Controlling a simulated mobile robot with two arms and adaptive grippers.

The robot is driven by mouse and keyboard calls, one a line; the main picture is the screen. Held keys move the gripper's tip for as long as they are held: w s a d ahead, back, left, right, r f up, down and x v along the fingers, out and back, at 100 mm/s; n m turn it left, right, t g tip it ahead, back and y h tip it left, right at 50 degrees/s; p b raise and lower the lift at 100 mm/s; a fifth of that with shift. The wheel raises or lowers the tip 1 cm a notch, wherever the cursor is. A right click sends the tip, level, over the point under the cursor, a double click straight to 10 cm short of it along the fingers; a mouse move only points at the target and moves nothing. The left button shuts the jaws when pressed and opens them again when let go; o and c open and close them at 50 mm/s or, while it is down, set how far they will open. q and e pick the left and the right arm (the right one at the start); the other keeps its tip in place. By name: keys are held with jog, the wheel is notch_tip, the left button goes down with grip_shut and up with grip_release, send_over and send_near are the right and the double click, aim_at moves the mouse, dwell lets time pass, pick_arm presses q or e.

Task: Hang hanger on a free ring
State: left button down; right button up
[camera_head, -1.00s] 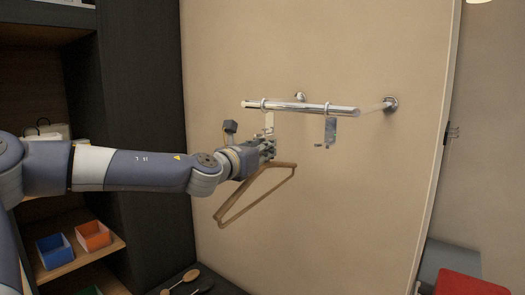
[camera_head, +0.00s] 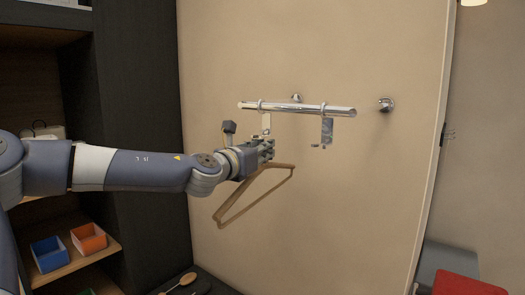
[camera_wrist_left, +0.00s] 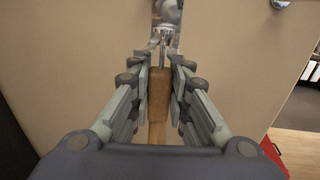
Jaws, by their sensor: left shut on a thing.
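My left gripper (camera_head: 268,152) is shut on the wooden hanger (camera_head: 238,209), which hangs tilted below the fingers. In the left wrist view the hanger's wooden neck (camera_wrist_left: 158,95) sits between the two sets of fingers, with a thin metal part beyond it. A chrome rail (camera_head: 300,108) is mounted on the wall. Two rings with plates hang from it: a left ring (camera_head: 261,106) just above my gripper and a right ring (camera_head: 323,109) to the right. The left ring's plate (camera_head: 266,121) is close above my fingers. Whether the hanger touches it, I cannot tell. My right gripper is not in view.
A beige wall panel (camera_head: 330,200) stands behind the rail. Dark shelving at left holds a blue box (camera_head: 50,254) and an orange box (camera_head: 88,238). A wooden brush (camera_head: 181,282) lies below. A red surface (camera_head: 470,287) is at bottom right. Space right of the hanger is clear.

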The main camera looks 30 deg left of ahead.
aim_at(236, 191)
pick_arm(q)
jog(key=shift+f+b, duration=0.45)
jog(key=shift+b, duration=0.15)
dwell(0.8)
jog(key=c, duration=1.4)
grip_release()
jog(key=shift+s, duration=0.15)
jog(key=s, duration=0.7)
jog(key=shift+d, duration=0.25)
jog(key=shift+s+d, duration=0.2)
jog(key=shift+s, duration=2.2)
jog(key=shift+f, duration=0.1)
